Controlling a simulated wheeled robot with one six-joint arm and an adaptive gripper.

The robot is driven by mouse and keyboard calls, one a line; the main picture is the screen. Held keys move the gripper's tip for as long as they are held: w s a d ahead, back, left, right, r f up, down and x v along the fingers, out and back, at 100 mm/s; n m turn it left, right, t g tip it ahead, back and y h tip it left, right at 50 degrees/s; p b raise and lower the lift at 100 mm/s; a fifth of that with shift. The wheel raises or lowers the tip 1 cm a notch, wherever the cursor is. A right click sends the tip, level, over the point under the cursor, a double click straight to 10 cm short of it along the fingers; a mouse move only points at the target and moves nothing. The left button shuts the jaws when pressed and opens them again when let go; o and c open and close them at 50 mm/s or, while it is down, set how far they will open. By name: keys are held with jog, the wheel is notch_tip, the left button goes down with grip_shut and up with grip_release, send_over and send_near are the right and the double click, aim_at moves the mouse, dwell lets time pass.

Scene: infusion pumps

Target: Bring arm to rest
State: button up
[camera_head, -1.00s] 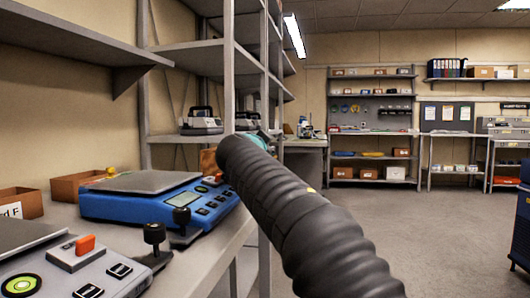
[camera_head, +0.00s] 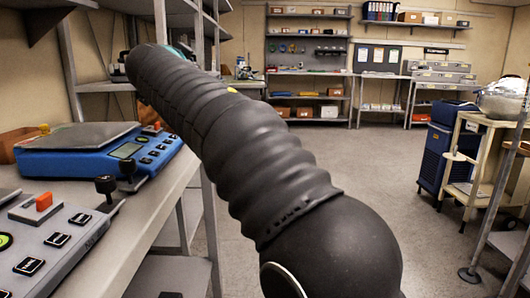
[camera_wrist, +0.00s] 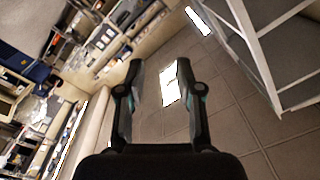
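My gripper (camera_wrist: 160,95) shows in the wrist view with its two fingers apart and nothing between them. Beyond it in that tilted view are the ceiling tiles, a bright ceiling light (camera_wrist: 169,84) and wall shelves. In the head view my black ribbed arm runs from the lower right up to the upper left, and my gripper at its far end is hidden behind it.
A blue scale (camera_head: 95,153) and a grey device with an orange switch (camera_head: 45,225) stand on the left bench. Shelf uprights (camera_head: 160,25) rise close to my arm. A blue cabinet (camera_head: 447,150) and a cart (camera_head: 478,165) stand right. The middle floor is clear.

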jog(key=w+d+f+g+h, duration=0.1)
jog(key=w+d+f, duration=0.3)
jog(key=s+d+f+n+g+h+p, duration=0.1)
jog(key=s+d+f+g, duration=0.35)
jog(key=d, duration=0.65)
jog(key=s+d+f+n+g+h+p, duration=0.1)
jog(key=s+d+f+n, duration=0.1)
jog(key=s+d+f, duration=0.7)
jog(key=s+d+f+n+g, duration=0.1)
jog(key=s+d+f+g, duration=0.1)
jog(key=s+d+f, duration=0.2)
jog(key=s+d+f+n+g+y+p, duration=0.1)
jog(key=s+d+f, duration=0.3)
jog(key=s+f, duration=0.6)
jog(key=s+d+f+n+g+y+p, duration=0.1)
jog(key=s+f, duration=0.5)
jog(key=s, duration=0.7)
jog(key=d+n+g, duration=0.1)
jog(key=d+g, duration=0.1)
jog(key=d, duration=0.1)
jog(key=shift+s+f, duration=0.35)
jog(key=shift+f, duration=0.05)
